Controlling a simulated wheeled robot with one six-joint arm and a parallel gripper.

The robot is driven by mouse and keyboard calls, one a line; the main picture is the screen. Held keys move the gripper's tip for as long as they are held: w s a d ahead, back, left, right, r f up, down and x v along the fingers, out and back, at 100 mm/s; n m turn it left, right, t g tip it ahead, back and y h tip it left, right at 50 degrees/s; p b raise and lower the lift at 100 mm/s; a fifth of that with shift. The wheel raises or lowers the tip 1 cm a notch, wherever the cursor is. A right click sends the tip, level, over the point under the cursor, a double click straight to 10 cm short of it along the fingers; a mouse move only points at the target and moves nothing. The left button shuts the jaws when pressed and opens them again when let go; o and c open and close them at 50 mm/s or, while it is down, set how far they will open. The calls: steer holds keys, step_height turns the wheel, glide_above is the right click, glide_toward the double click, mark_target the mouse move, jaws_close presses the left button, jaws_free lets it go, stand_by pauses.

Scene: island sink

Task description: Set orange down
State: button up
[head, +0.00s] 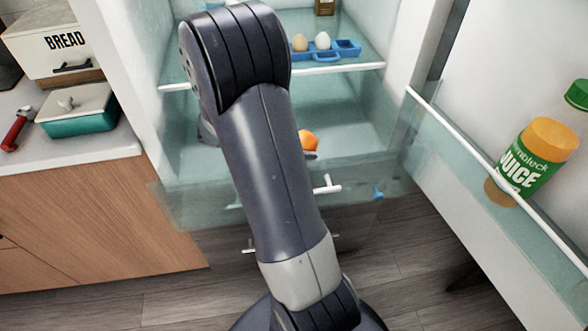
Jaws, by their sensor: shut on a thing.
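The orange (308,140) shows just right of my arm, partly hidden behind it, inside the open fridge in front of the lower glass shelf area. A dark tip of my gripper (311,154) shows right under the orange. The rest of the gripper is hidden behind my arm. It is shut on the orange. I cannot tell whether the orange touches the shelf below it.
A blue egg holder (346,48) with two eggs sits on the upper glass shelf (345,67). The open fridge door at right holds a juice bottle (537,158). A counter with a bread box (45,38) and a teal dish (80,115) stands at left.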

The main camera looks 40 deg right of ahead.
step_height(320, 180, down, 8)
steer(key=shift+f+b, duration=0.1)
steer(key=shift+b, duration=0.35)
steer(key=shift+f, duration=0.1)
steer(key=o, duration=1.1)
steer(key=shift+w+a, duration=0.15)
steer(key=v, duration=0.7)
steer(key=shift+r, duration=0.2)
